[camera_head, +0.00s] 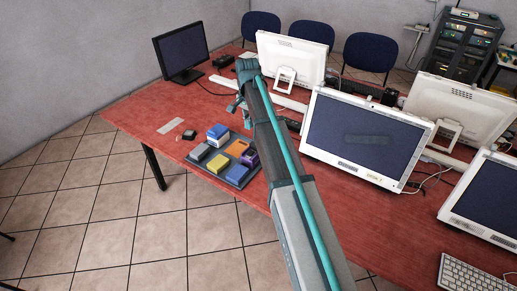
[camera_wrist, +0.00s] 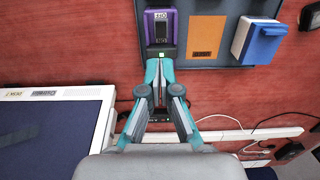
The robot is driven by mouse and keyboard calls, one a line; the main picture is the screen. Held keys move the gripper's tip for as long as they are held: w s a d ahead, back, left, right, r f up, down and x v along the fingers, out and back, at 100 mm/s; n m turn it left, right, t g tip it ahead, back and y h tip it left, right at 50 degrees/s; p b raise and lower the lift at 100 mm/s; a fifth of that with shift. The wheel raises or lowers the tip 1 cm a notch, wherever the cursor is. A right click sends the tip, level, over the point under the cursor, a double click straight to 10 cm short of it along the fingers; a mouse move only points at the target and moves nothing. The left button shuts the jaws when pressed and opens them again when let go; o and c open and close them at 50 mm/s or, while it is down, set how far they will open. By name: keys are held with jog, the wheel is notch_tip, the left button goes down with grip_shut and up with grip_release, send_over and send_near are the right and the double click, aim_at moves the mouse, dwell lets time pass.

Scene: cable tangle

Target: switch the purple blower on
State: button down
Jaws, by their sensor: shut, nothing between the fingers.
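The purple blower (camera_wrist: 158,12) is a small box at the top of the wrist view, with a white label and a dark window on its face. A small pale green square (camera_wrist: 161,53) shows at its near end. The blower (camera_head: 249,158) also sits at the right side of the dark board in the head view. My gripper (camera_wrist: 161,64) is shut and empty, its fingertips just below the blower's near end in the wrist view. I cannot tell whether they touch it.
The dark board (camera_wrist: 220,62) also carries an orange plate (camera_wrist: 206,36), a blue-and-white box (camera_wrist: 260,42) and several other coloured boxes. A white monitor (camera_head: 365,139) stands right of my arm. Cables (camera_wrist: 255,135) lie on the red table (camera_head: 140,108). The table's left part is mostly clear.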

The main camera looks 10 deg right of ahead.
aim_at(250, 153)
jog(key=shift+w+r, duration=0.1)
jog(key=shift+r, duration=0.15)
notch_tip(250, 153, down, 14)
jog(key=p, duration=0.4)
dwell(0.4)
